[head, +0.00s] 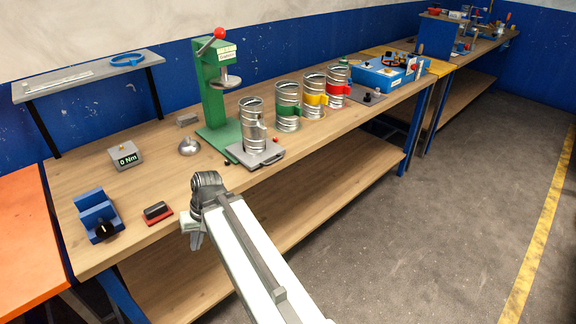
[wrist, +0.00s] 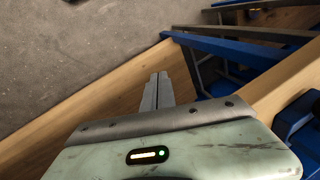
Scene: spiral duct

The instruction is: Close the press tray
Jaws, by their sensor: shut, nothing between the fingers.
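The green press (head: 215,95) stands on the bench, with a red knob on its lever at the top. Its grey tray (head: 258,154) sticks out from the base toward the bench's front edge. A silver spiral duct piece (head: 252,125) stands upright on the tray. My gripper (head: 194,238) is shut and empty, in front of the bench edge and to the left of the tray, apart from it. In the wrist view my closed fingers (wrist: 157,90) point past the bench's wooden parts toward the floor. The tray is not in the wrist view.
Duct pieces with green (head: 288,108), yellow (head: 314,97) and red bands stand to the right. A torque display (head: 126,157), a metal dome (head: 189,146), a blue vise (head: 97,214) and a red-black block (head: 157,212) lie to the left. The floor in front is clear.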

